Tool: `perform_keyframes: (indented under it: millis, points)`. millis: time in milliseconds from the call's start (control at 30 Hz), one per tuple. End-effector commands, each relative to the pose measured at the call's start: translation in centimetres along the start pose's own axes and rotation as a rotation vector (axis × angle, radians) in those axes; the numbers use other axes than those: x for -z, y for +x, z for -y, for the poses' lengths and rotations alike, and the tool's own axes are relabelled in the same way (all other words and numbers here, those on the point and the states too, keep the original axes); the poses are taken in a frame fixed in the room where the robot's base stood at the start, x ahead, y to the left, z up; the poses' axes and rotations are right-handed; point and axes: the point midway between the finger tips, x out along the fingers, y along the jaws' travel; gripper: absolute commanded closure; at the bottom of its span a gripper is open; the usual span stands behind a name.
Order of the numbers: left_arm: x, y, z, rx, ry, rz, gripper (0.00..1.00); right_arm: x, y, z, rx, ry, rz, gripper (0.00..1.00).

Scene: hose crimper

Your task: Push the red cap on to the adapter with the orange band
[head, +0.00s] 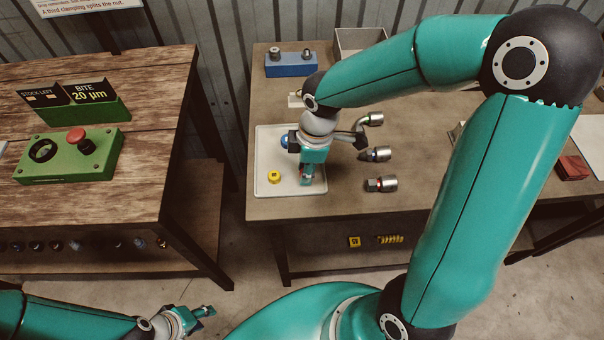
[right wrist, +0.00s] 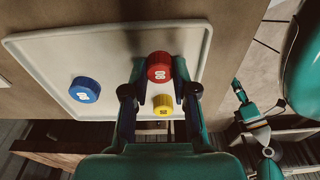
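The red cap (right wrist: 159,67) is between the fingertips of my right gripper (right wrist: 159,72) in the right wrist view, and both fingers appear to press its sides. In the head view my right gripper (head: 307,178) is low over the white tray (head: 262,140) and mostly hides the cap. Three metal adapters lie on the table right of the tray: a far bent one (head: 373,119), a middle one (head: 379,154) with a bluish part, and a near one (head: 384,184) with a reddish band. Which band is orange is too small to tell. My left gripper (head: 206,311) is empty, away from the table; its opening is unclear.
A blue cap (right wrist: 85,90) and a yellow cap (right wrist: 163,105) are on the tray, close to my right gripper. A blue block (head: 291,65) and an open box (head: 358,42) stand at the back. A green button box (head: 70,157) is on the left bench.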

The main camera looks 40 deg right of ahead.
Motion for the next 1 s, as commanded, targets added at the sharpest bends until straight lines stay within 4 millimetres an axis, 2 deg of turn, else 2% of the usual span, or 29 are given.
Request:
perform_keyframes:
  millis: [33, 100, 267, 1000]
  points:
    - [0.0, 0.0, 0.0, 0.000, 0.000, 0.000, 0.60, 0.0, 0.0, 0.0, 0.000, 0.000, 0.000, 0.92]
    - [0.0, 0.0, 0.0, 0.000, 0.000, 0.000, 0.60, 0.0, 0.0, 0.0, 0.000, 0.000, 0.000, 1.00]
    - [0.0, -0.3, -0.1, 0.000, 0.000, 0.000, 0.60, 0.1, -0.3, 0.0, 0.000, 0.000, 0.000, 1.00]
    - [0.0, -5.3, -1.9, 0.000, 0.000, 0.000, 0.60, 0.9, -7.0, 0.0, 0.000, 0.000, 0.000, 1.00]
